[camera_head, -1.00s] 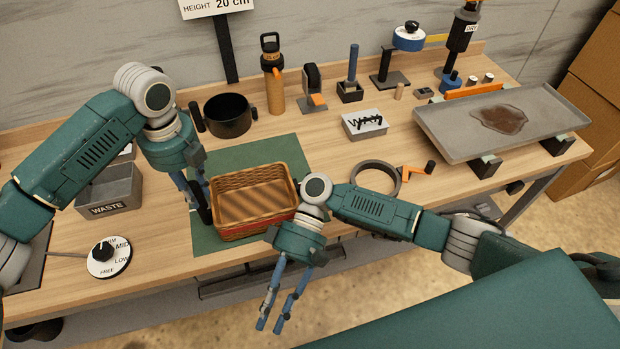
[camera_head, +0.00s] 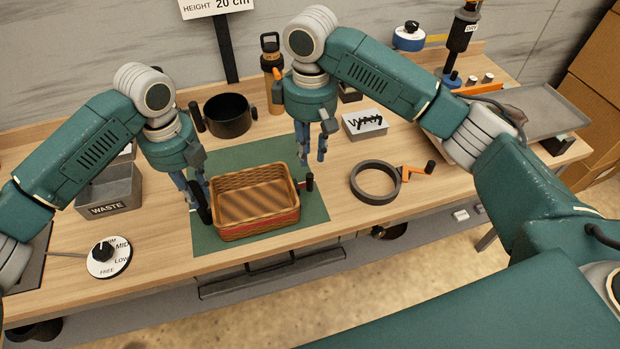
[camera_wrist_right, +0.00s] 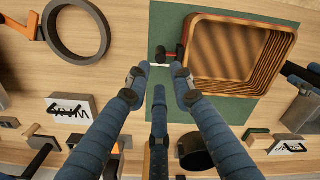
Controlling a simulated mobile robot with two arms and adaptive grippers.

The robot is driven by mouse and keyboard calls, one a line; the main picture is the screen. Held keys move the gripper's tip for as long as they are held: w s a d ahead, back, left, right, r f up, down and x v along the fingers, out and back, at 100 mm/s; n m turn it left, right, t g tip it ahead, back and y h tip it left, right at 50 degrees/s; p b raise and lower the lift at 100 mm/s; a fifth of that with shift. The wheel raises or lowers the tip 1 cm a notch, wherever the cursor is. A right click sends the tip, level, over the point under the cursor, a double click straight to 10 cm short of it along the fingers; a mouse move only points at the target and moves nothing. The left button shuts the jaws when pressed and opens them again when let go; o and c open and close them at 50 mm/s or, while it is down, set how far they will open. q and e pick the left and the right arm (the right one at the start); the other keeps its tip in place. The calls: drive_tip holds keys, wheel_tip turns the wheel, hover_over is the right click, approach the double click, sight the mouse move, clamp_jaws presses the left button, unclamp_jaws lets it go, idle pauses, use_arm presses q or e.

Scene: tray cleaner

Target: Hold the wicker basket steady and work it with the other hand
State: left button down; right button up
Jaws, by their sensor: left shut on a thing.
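The wicker basket (camera_head: 262,232) is brown with a red band and sits upright and empty on a green mat (camera_head: 205,239). A short dark upright handle (camera_head: 309,182) stands at its right side; it also shows in the right wrist view (camera_wrist_right: 180,54). My left gripper (camera_head: 197,202) is shut at the basket's left side, on a dark handle there; its fingertips are partly hidden. My right gripper (camera_head: 311,157) points down above and behind the right handle. Its fingers (camera_wrist_right: 161,72) are apart and empty, close to that handle but not seen closed around it.
A grey waste bin (camera_head: 122,202) and a dial (camera_head: 103,270) are at left. A black pot (camera_head: 230,124) and orange bottle (camera_head: 269,75) stand behind. A grey ring (camera_head: 372,197) with an orange crank lies right of the basket. My right arm partly covers a grey tray (camera_head: 548,119).

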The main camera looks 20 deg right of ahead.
sight(310, 175)
wheel_tip(310, 175, down, 10)
drive_tip(key=shift+a+f, duration=0.1)
drive_tip(key=shift+f, duration=0.15)
clamp_jaws()
